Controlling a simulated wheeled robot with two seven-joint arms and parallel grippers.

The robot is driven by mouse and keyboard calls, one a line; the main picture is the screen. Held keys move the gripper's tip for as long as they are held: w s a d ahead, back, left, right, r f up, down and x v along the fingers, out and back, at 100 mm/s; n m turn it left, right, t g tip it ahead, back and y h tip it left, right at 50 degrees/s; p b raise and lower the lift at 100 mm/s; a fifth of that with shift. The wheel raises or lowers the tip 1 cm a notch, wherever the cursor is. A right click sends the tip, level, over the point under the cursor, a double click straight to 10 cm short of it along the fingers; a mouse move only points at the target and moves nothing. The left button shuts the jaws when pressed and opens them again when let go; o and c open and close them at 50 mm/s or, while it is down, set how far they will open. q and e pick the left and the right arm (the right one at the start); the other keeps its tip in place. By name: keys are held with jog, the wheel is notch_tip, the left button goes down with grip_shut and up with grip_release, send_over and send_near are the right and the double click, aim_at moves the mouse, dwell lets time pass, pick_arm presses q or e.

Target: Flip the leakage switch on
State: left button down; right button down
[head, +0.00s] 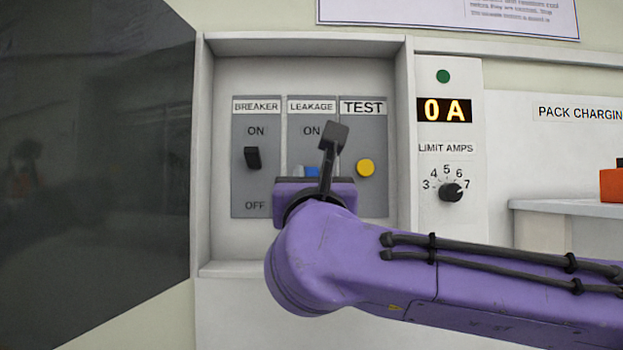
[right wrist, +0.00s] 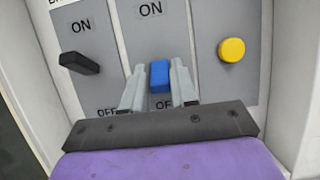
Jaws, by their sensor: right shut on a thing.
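The leakage switch is a blue lever (right wrist: 159,76) on the grey panel under the LEAKAGE label (head: 312,106). In the head view only a bit of the blue lever (head: 312,172) shows above my purple right arm. In the right wrist view my right gripper (right wrist: 159,86) is shut on the blue lever, one grey finger on each side. The lever sits between the ON and OFF marks, and the OFF mark is partly hidden by a finger. My left gripper is not in view.
The black breaker switch (head: 252,158) is left of the leakage switch, and the yellow test button (head: 365,168) is to the right. The panel sits in a recess with raised side walls (head: 403,140). An amp display (head: 444,110) and a black knob (head: 451,192) are further right.

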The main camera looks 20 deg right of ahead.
aim_at(312, 151)
notch_tip(312, 151, up, 2)
jog(key=g+y+p, duration=0.1)
jog(key=g+p, duration=0.3)
jog(key=shift+s+p, duration=0.15)
jog(key=shift+p, duration=0.15)
jog(key=g+p, duration=0.1)
jog(key=r+g+y, duration=0.1)
jog(key=shift+g+p, duration=0.3)
jog(key=shift+p, duration=0.05)
jog(key=shift+w+r+g+y, duration=0.15)
jog(key=shift+r+g+y, duration=0.1)
jog(key=shift+g, duration=0.75)
jog(key=shift+w+r+g+y, duration=0.15)
jog(key=shift+r+g+y, duration=0.1)
jog(key=shift+g, duration=0.75)
jog(key=c, duration=1.1)
grip_release()
jog(key=shift+o, duration=0.7)
jog(key=shift+w+d, duration=0.1)
jog(key=shift+w, duration=0.1)
